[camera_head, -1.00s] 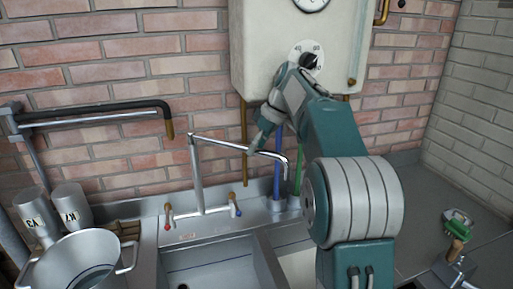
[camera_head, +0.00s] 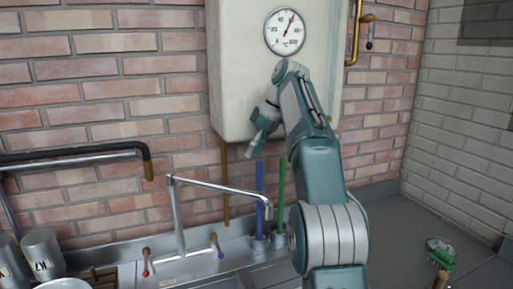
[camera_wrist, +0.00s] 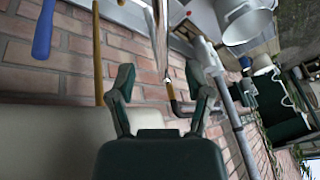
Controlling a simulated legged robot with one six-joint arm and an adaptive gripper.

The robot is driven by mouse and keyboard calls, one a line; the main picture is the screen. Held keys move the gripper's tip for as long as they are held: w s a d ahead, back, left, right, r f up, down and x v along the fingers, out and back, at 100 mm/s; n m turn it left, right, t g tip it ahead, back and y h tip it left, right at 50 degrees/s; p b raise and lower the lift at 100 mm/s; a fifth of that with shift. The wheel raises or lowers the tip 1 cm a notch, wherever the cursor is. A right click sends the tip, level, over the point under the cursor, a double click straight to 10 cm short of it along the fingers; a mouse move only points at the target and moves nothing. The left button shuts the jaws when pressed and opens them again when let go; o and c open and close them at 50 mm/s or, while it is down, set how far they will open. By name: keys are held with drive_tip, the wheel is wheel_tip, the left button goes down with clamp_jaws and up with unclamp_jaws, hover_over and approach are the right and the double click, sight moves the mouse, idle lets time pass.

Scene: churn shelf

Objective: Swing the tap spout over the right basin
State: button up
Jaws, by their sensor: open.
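The chrome tap spout (camera_head: 220,187) runs from its upright post toward the right in the head view, with its tip turned down. Red and blue tap handles flank the post. The right basin (camera_head: 272,278) shows only partly at the bottom edge; my arm hides some of it. The spout tip appears above the sink's back right, but I cannot tell its exact depth over the basin. My gripper (camera_head: 252,152) is open and empty, above the spout and apart from it in the head view. In the wrist view my gripper (camera_wrist: 160,78) has its fingers spread.
A white boiler (camera_head: 235,75) with a dial hangs behind my arm. Blue (camera_head: 259,195) and green (camera_head: 281,185) handles stand by the spout tip. A black-covered pipe (camera_head: 80,155) juts out at left, near metal cans (camera_head: 42,252). The counter at right (camera_head: 410,225) is largely clear.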

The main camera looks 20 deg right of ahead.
drive_tip(key=shift+s+d+r, duration=0.1)
drive_tip(key=shift+d+r, duration=0.1)
drive_tip(key=shift+r, duration=0.2)
drive_tip(key=shift+c, duration=0.3)
